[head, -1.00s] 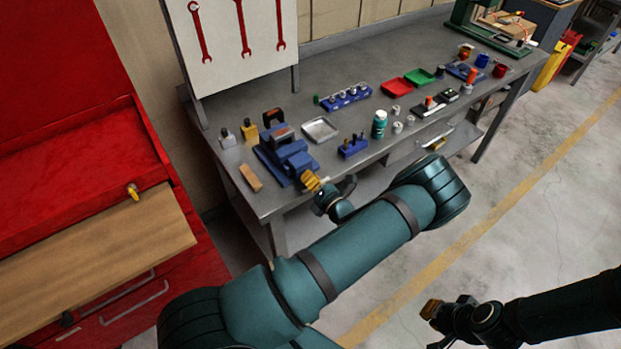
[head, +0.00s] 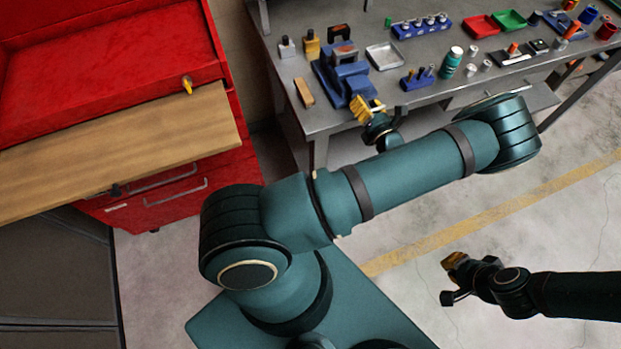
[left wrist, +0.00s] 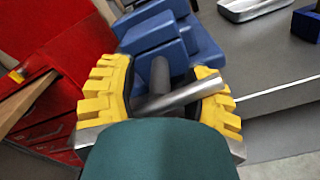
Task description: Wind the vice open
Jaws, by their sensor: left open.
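The blue vice (head: 346,76) is on the near left part of the grey workbench, at its front edge. In the left wrist view the vice (left wrist: 158,38) is straight ahead, with its grey screw and metal handle bar (left wrist: 180,96) pointing toward me. My left gripper (head: 366,110) is at the front of the vice. Its yellow fingers (left wrist: 160,95) are open, one on each side of the screw end and bar. The bar slants up to the right, close to the right finger; I cannot tell whether they touch. My right gripper (head: 450,270) hangs over the floor, away from the bench.
A red tool cabinet (head: 110,75) with a wooden top stands left of the bench. Near the vice are a wooden block (head: 304,92), a metal tray (head: 384,56), a blue holder (head: 418,79) and a teal bottle (head: 451,62). The floor in front is clear.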

